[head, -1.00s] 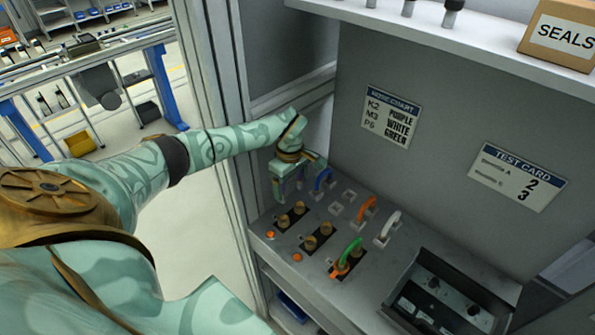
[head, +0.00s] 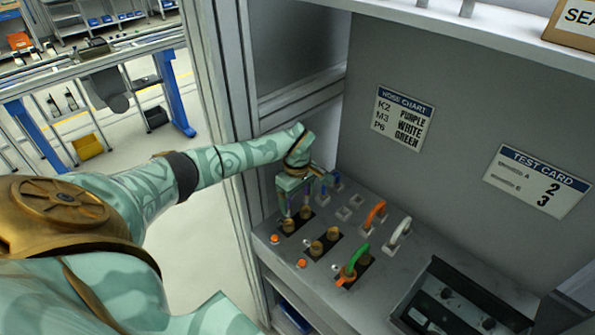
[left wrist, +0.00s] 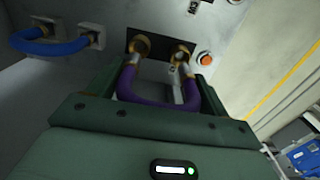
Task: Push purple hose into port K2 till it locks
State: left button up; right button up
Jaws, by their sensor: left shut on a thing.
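My left gripper (head: 296,200) is shut on the purple hose (left wrist: 160,102), a U-shaped loop with metal ends. It holds the hose over the rearmost-left pair of brass ports (head: 288,226) on the grey bench. In the left wrist view both hose ends meet the brass ports (left wrist: 139,46); I cannot tell how deep they sit. The hose chart (head: 402,118) pairs K2 with purple, M3 with white, P6 with green. My right gripper is not in view.
Beside the ports are orange buttons (head: 275,239). A green hose (head: 357,258) is in the front port pair. Blue (left wrist: 45,46), orange (head: 375,212) and white (head: 401,231) hoses sit in holders behind. A dark panel box (head: 450,300) stands at right.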

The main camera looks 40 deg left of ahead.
pick_arm(q)
jog(key=shift+f+b, duration=1.75)
jog(key=shift+f, duration=0.7)
